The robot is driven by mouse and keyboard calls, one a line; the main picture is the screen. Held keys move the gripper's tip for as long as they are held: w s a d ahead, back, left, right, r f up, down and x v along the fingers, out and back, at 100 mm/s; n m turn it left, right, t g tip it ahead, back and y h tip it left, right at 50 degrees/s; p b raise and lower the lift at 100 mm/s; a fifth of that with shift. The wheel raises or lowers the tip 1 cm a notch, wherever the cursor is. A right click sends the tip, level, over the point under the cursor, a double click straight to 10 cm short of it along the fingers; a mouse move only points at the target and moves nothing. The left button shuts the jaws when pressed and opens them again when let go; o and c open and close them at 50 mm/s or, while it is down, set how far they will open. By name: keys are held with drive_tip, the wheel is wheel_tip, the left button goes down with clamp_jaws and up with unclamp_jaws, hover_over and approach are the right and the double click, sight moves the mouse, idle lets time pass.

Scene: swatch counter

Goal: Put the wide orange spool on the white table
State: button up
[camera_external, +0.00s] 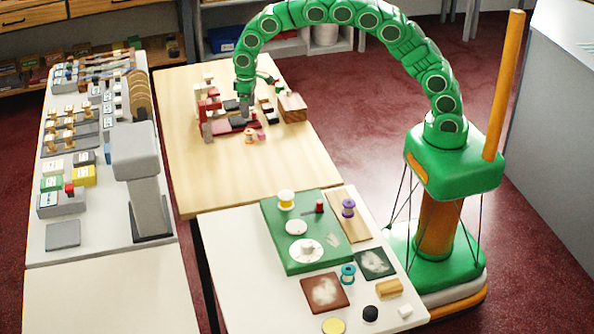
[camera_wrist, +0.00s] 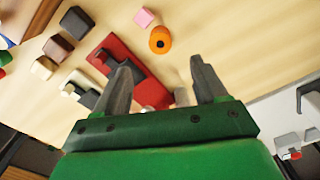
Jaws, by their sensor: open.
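The orange spool (camera_external: 249,136) stands on the wooden table (camera_external: 215,175), just in front of my gripper. In the wrist view the spool (camera_wrist: 160,40) shows from above with a dark centre hole, beyond the fingertips. My gripper (camera_external: 245,108) is low over the wooden table; in the wrist view its two grey fingers (camera_wrist: 160,75) are apart with no object held between them. The white table (camera_external: 235,270) is at the front, with a green mat and several items on it.
A pink block (camera_wrist: 145,17) is next to the spool. A red tray (camera_wrist: 130,65) with dark pieces lies beside the fingers. A wooden block (camera_external: 292,107) stands to the right. The green mat (camera_external: 275,225) holds spools; the white table's left front is clear.

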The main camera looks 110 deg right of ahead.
sight(249, 131)
drive_tip(key=n, duration=0.2)
drive_tip(key=d+f+n+t+y, duration=0.1)
drive_tip(key=n, duration=0.3)
drive_tip(key=shift+s+d+f+n+y, duration=0.2)
drive_tip(key=shift+s+d+n+y, duration=0.05)
drive_tip(key=shift+d+n+y, duration=0.1)
drive_tip(key=shift+w+a+f+n+t+y, duration=0.1)
drive_tip(key=shift+a+f+n+t+y, duration=0.2)
drive_tip(key=shift+f+n, duration=1.25)
drive_tip(key=shift+w+a+f+n+t+y, duration=0.1)
drive_tip(key=shift+a+f+n+t+y, duration=0.25)
drive_tip(key=shift+f+n, duration=1.15)
drive_tip(key=shift+w+a+f+n+t+y, duration=0.15)
drive_tip(key=shift+f+n+t, duration=0.5)
drive_tip(key=shift+f, duration=1.55)
drive_tip(key=shift+c, duration=0.3)
